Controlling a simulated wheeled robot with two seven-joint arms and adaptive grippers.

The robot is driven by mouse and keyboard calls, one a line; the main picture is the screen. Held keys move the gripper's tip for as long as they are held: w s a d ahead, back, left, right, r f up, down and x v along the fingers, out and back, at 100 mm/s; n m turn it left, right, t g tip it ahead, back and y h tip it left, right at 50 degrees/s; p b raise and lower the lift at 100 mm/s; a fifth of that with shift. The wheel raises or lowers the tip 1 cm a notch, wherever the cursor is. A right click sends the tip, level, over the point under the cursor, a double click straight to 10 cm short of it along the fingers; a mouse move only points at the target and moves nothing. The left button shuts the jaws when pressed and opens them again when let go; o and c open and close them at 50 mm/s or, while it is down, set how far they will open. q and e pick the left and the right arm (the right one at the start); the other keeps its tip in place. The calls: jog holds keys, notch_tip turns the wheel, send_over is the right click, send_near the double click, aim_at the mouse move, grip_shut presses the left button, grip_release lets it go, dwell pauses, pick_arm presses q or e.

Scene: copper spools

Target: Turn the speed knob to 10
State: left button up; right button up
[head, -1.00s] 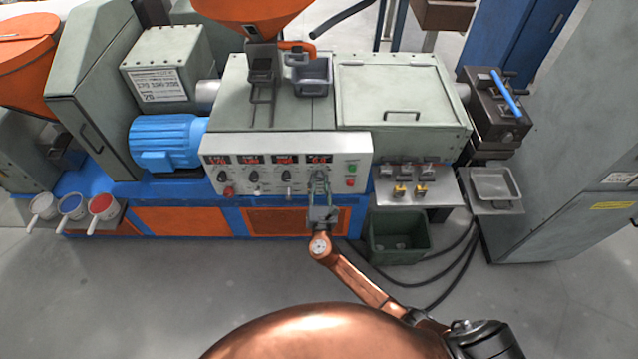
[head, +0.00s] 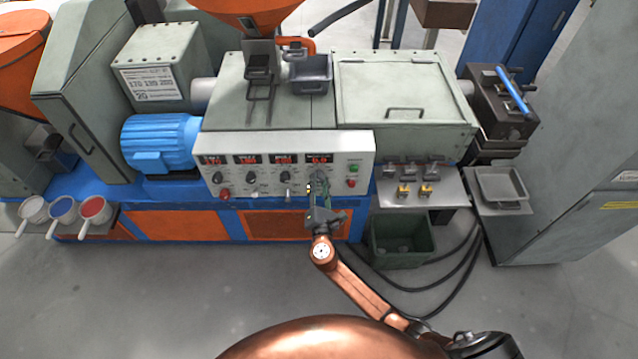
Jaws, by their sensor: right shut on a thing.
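The white control panel (head: 232,178) spans the front of the machine, with several red-lit displays and a row of knobs below them. My right gripper (head: 319,180) is at the panel's right part, below the rightmost display (head: 319,159). It is shut on the knob there, taken to be the speed knob, which its fingers hide. The knob's pointer and the display digits are too small to read. My left gripper is not in view.
A green button (head: 353,169) and a red button (head: 351,183) sit close to the right of my gripper. Other knobs (head: 287,178) are to its left. A metal shelf (head: 440,197) with small parts juts out at right, above a green bin (head: 400,246).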

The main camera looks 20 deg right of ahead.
jog(key=o, duration=1.2)
jog(key=shift+c, duration=0.2)
jog(key=v, duration=1.2)
jog(key=shift+a, duration=0.1)
